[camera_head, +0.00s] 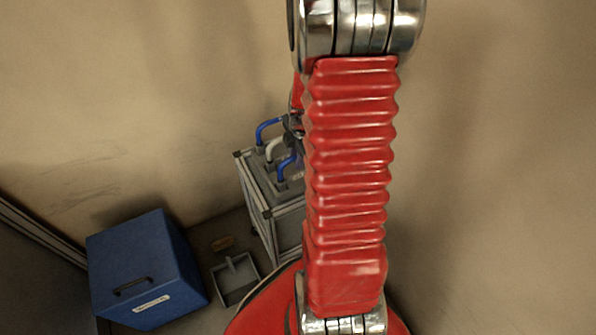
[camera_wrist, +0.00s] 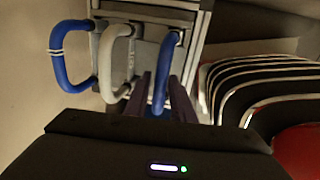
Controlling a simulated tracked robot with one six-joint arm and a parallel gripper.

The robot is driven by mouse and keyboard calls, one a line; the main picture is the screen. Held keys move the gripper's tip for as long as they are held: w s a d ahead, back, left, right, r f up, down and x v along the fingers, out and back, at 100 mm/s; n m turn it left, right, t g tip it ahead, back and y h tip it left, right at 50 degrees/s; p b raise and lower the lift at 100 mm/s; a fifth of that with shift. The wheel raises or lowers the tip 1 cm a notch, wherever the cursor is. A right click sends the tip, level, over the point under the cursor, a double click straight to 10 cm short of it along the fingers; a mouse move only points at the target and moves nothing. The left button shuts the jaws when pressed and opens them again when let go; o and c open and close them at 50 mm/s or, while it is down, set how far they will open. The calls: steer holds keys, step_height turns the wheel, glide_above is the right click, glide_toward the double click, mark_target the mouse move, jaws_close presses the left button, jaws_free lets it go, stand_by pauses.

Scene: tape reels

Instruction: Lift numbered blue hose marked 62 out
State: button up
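Two blue hoses and a pale one arch from a grey-topped stand. In the wrist view, the left blue hose (camera_wrist: 60,62) has thin white bands. The pale hose (camera_wrist: 107,62) is in the middle. The right blue hose (camera_wrist: 161,80) lies between the dark fingers of my gripper (camera_wrist: 160,92). The fingers look open, one on each side of that hose, with slim gaps. In the head view, the blue hoses (camera_head: 267,129) and the pale hose (camera_head: 272,148) show left of my red arm, which mostly hides my gripper. I cannot read 62 on any hose.
The hoses rise from a metal-framed stand (camera_head: 262,205) near the wall. A blue box (camera_head: 150,255) with a dark handle and a white label is on the floor at left.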

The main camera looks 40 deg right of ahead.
jaws_close()
stand_by(0.5)
steer(key=shift+r, duration=5.15)
steer(key=shift+r, duration=2.9)
